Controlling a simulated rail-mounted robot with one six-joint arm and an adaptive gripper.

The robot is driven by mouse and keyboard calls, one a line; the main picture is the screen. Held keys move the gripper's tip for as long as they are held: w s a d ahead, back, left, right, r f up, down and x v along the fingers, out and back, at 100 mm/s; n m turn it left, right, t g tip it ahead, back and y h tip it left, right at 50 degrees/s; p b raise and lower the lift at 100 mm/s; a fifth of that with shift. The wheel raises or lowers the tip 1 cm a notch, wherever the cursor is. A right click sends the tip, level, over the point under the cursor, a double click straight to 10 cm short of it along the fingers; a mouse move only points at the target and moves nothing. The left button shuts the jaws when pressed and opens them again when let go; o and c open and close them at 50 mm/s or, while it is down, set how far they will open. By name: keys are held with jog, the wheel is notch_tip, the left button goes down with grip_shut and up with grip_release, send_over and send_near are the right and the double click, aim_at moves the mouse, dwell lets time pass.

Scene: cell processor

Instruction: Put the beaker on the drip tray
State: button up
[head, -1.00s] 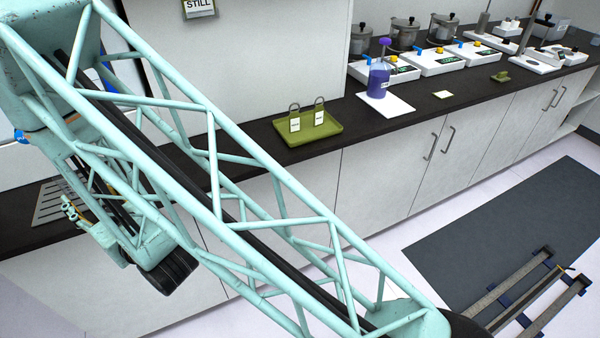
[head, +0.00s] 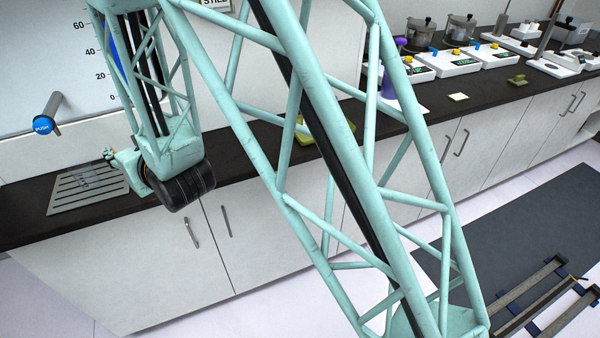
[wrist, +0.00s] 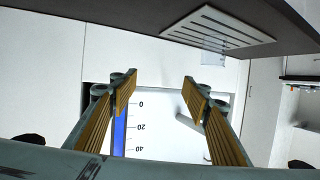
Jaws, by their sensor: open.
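The drip tray (head: 92,202) is a slotted grey plate on the dark counter at the left, below the dispenser. It also shows at the top of the wrist view (wrist: 235,35), which is upside down. A faint clear outline (wrist: 213,58) by the tray in the wrist view looks like the beaker, apparently standing on the tray; its contact is hard to make out. My gripper (wrist: 158,85) is open, with nothing between its yellow-padded fingers, apart from that outline. In the head view my gripper (head: 109,154) is small, near the tray's back right side.
The dispenser (head: 30,85) with a scale and a blue push tap (head: 44,124) rises behind the tray. A green tray (head: 303,138) is partly hidden by my arm. A purple-capped bottle (head: 388,85) and several devices stand farther right. Counter between is mostly clear.

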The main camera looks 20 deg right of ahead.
jog(key=s+d+r+m+g+h, duration=0.1)
jog(key=s+d+r+g, duration=0.1)
jog(key=s+d+r, duration=0.4)
jog(key=s+d+r+g+h, duration=0.15)
jog(key=s+d, duration=0.25)
jog(key=d, duration=0.4)
jog(key=s+d+r+m+g+h, duration=0.1)
jog(key=s+d+r+g, duration=0.1)
jog(key=s+d+r, duration=0.35)
jog(key=s+d+r+g, duration=0.1)
jog(key=s+d, duration=0.3)
jog(key=s, duration=0.6)
jog(key=s+d+m+g+h, duration=0.1)
jog(key=s+d, duration=0.4)
jog(key=s, duration=0.5)
jog(key=s+d+r+m+g+h, duration=0.1)
jog(key=s+d, duration=0.3)
jog(key=s, duration=0.6)
jog(key=shift+s+d+r+g, duration=0.25)
jog(key=shift+s+r+g, duration=0.1)
jog(key=shift+g, duration=0.2)
jog(key=shift+d, duration=0.25)
jog(key=shift+f, duration=0.2)
jog(key=shift+a+f+b, duration=0.25)
jog(key=shift+f+b, duration=0.65)
jog(key=shift+b, duration=0.1)
